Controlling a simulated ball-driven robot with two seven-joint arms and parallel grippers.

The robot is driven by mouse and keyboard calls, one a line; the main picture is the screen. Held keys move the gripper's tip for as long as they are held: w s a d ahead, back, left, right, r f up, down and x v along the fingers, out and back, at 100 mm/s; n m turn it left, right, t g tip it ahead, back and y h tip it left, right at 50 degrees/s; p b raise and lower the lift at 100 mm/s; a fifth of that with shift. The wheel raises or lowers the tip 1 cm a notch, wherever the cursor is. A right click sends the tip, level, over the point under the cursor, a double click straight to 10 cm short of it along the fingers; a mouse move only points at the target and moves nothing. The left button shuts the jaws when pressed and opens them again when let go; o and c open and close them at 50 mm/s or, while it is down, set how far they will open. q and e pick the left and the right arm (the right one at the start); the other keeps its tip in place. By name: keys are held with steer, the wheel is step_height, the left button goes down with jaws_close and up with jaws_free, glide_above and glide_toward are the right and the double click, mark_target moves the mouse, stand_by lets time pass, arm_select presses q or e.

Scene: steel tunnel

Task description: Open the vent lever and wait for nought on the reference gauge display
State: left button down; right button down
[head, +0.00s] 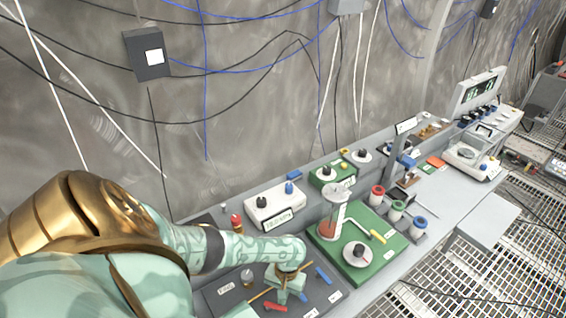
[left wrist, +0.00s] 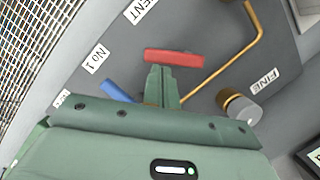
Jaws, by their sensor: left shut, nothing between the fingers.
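The vent lever is a red bar (left wrist: 174,58) beside the "VENT" label in the left wrist view. In the head view the red lever (head: 275,307) lies on the dark grey panel at the bottom edge. My left gripper (head: 286,291) is shut and empty, low over this panel. In the left wrist view its fingertips (left wrist: 160,69) are right beside the red lever; I cannot tell whether they touch it. My right gripper is out of view.
A blue lever (left wrist: 121,91) by a "No 1" label, a brass pipe (left wrist: 222,69) and a knob (left wrist: 241,106) by "FINE" surround the gripper. A green board (head: 378,258) with a glass column (head: 333,210) stands to the right. Grating floor lies beyond the bench.

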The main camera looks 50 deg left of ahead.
mark_target(281, 310)
arm_select(q)
steer(key=m, duration=0.1)
steer(key=s+d+m+p, duration=0.1)
steer(key=m, duration=0.1)
steer(key=shift+d+r+m+y, duration=0.1)
steer(key=shift+d+m+y, duration=0.1)
steer(key=shift+m+y, duration=0.15)
steer(key=shift+s+d+m+y+p, duration=0.2)
steer(key=shift+s+m+y+p, duration=0.15)
steer(key=shift+m, duration=0.55)
steer(key=shift+s+d+m+y+p, duration=0.1)
steer(key=shift+s+d+m+p, duration=0.1)
steer(key=shift+m+p, duration=0.45)
steer(key=shift+m, duration=0.3)
steer(key=shift+w, duration=0.1)
